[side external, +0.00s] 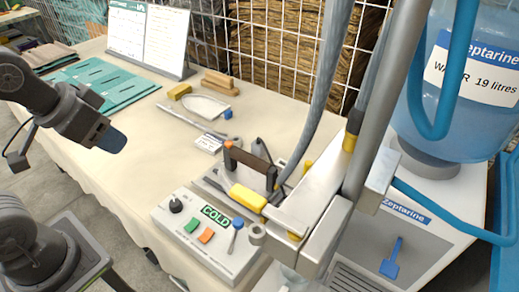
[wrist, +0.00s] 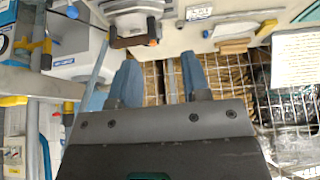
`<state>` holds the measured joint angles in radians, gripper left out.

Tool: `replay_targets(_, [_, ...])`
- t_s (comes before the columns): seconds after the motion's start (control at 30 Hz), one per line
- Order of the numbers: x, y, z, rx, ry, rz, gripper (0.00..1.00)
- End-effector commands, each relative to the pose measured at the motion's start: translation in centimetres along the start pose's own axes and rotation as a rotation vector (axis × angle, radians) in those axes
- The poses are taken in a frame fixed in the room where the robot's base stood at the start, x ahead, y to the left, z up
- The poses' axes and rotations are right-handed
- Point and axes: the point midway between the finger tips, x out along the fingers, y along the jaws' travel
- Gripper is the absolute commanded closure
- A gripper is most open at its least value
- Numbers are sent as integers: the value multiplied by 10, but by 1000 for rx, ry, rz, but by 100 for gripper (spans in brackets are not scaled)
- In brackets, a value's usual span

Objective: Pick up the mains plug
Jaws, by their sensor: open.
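My gripper (side external: 113,141) is at the left in the side view, its blue fingers pointing toward the table and well apart from the things on it. In the wrist view my gripper (wrist: 160,62) shows two blue fingers apart with nothing between them. I cannot pick out a mains plug with certainty in either view. Small dark parts stand around the machine (side external: 226,225) with the COLD label, but they are too small to identify. Part of the table is hidden behind the large metal frame in the side view.
A metal frame (side external: 330,195) and a water bottle (side external: 455,90) stand at right. A wire grid (side external: 275,45) runs behind.

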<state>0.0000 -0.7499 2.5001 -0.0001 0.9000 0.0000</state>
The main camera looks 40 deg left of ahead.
Motion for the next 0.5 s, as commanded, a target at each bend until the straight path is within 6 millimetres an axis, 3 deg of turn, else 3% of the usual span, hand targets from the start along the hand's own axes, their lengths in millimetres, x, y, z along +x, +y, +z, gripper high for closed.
replay_targets(0.17, [0,0,0,0,0,0,40])
replay_targets(0.4, [0,0,-1,4,-1,0,40])
replay_targets(0.5, [-1,1,-12,41,-15,1,40])
